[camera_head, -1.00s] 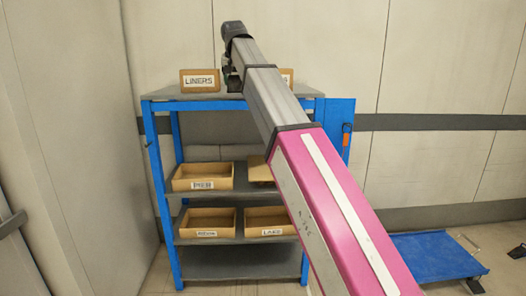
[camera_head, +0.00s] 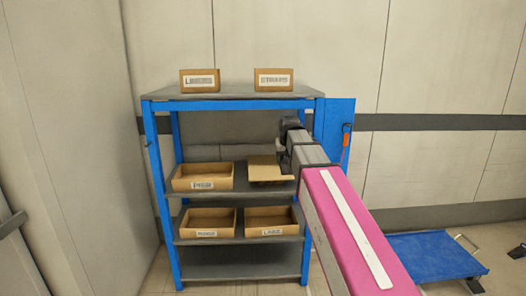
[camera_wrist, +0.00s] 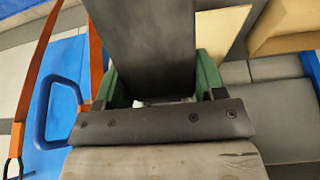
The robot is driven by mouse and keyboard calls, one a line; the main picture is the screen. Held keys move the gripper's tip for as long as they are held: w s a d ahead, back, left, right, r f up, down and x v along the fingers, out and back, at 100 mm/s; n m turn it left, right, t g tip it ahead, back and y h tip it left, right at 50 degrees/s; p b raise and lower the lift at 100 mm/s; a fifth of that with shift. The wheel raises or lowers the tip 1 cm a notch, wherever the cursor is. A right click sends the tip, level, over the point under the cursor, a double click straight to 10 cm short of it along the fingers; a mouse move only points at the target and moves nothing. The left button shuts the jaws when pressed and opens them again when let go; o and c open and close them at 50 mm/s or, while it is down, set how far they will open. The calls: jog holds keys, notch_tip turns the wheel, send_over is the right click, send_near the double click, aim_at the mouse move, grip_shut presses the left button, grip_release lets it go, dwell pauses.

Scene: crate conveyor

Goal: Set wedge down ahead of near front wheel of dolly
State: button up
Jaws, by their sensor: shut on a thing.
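My gripper (camera_wrist: 158,92) is shut on a dark grey block, which I take to be the wedge (camera_wrist: 142,40). The block sits between the green finger pads in the wrist view and runs up out of the picture. In the head view my gripper (camera_head: 283,152) is at the right side of the shelf rack, by the middle shelf; the wedge cannot be made out there. The dolly (camera_head: 432,257) is a low blue platform on the floor at lower right, well apart from my gripper. Its near side is partly hidden by my arm, and its wheels are unclear.
A blue rack (camera_head: 153,150) holds several tan boxes, among them the LINERS box (camera_head: 199,80) on top. A blue side panel (camera_head: 336,115) carries an orange strap (camera_head: 346,145), close to my gripper in the wrist view. Dark pieces lie on the floor around the dolly.

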jog(key=s+d+f, duration=0.5)
jog(key=d+f, duration=0.4)
jog(key=f, duration=0.3)
jog(key=s+r, duration=0.3)
jog(key=s, duration=0.5)
jog(key=shift+s+r, duration=0.15)
jog(key=shift+r, duration=0.25)
